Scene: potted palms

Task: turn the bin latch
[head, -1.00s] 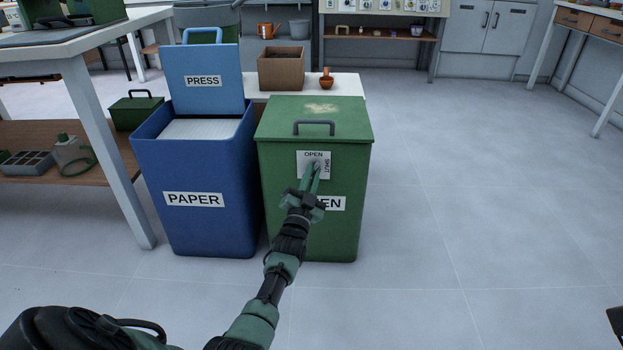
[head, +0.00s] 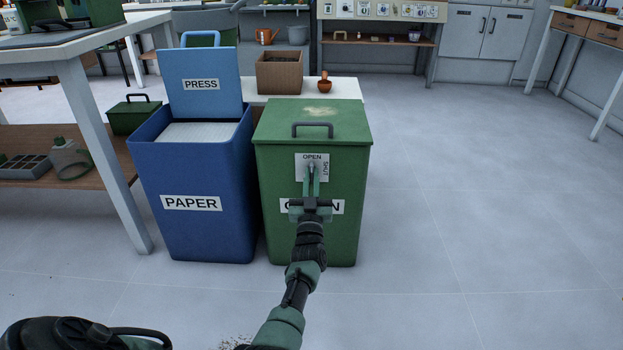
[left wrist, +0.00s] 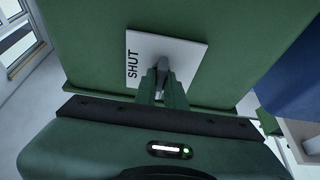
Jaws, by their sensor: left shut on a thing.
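The green bin (head: 270,200) stands on the floor with its lid down. A white plate (head: 300,172) on its front reads OPEN at the top and SHUT at the right side. My left gripper (head: 312,172) reaches up to the plate, its fingers shut on the grey latch (head: 312,164). In the left wrist view the latch (left wrist: 162,66) shows between the fingertips, against the plate (left wrist: 190,52); SHUT reads at the plate's left there. The fingers hide most of the latch, so its exact angle is hard to tell. My right gripper is not in view.
A blue paper bin (head: 200,225) with a raised PRESS lid (head: 200,80) stands close at the left. A white low table (head: 345,88) behind carries a brown box (head: 279,72) and a small orange pot (head: 325,82). The floor at the right is clear.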

